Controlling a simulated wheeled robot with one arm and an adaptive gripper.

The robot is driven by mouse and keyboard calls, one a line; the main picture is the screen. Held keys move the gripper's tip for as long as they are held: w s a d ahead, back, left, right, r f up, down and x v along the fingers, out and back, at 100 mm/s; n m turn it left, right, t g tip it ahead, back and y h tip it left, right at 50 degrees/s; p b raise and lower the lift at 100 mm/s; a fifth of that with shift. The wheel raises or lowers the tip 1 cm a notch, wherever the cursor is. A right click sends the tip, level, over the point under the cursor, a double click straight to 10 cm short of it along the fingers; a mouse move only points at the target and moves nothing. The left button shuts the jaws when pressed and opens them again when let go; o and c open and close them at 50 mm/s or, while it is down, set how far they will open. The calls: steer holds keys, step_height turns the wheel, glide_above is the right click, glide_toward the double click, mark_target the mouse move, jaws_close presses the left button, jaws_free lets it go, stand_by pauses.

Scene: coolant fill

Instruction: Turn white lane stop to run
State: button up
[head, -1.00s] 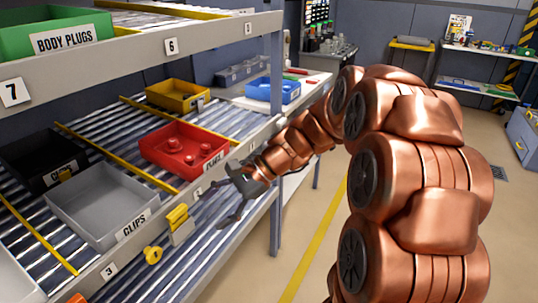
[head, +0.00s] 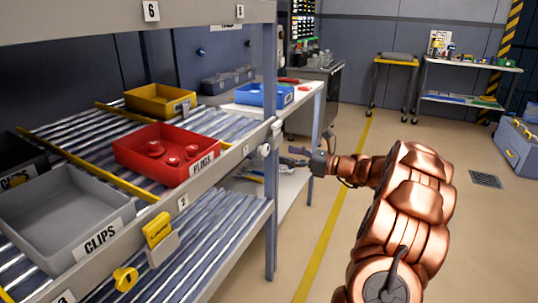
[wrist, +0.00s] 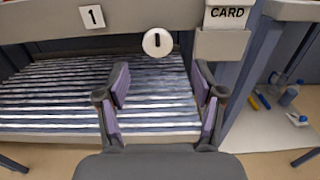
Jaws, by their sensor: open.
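The white lane stop is a round white knob (wrist: 158,42) on the shelf's front rail, right of the number 1 label, in the wrist view. It carries a short dark upright mark. It also shows as a small white disc (head: 264,150) in the head view. My gripper (wrist: 160,82) is open and empty, its two purple-padded fingers spread below the knob in the picture, apart from it. In the head view my gripper (head: 297,157) is out past the rail, to the right of the knob.
A white card (wrist: 228,15) sits in a holder just right of the knob. A yellow knob (head: 125,279) and yellow card (head: 157,229) are on the nearer rail. The red bin (head: 165,155) and grey clips bin (head: 55,220) stand on the rollers.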

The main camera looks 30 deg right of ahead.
mark_target(268, 150)
steer(key=shift+b+x, duration=0.4)
steer(key=shift+x, duration=3.2)
steer(key=shift+s+a, duration=0.1)
steer(key=shift+c, duration=0.4)
jaws_close()
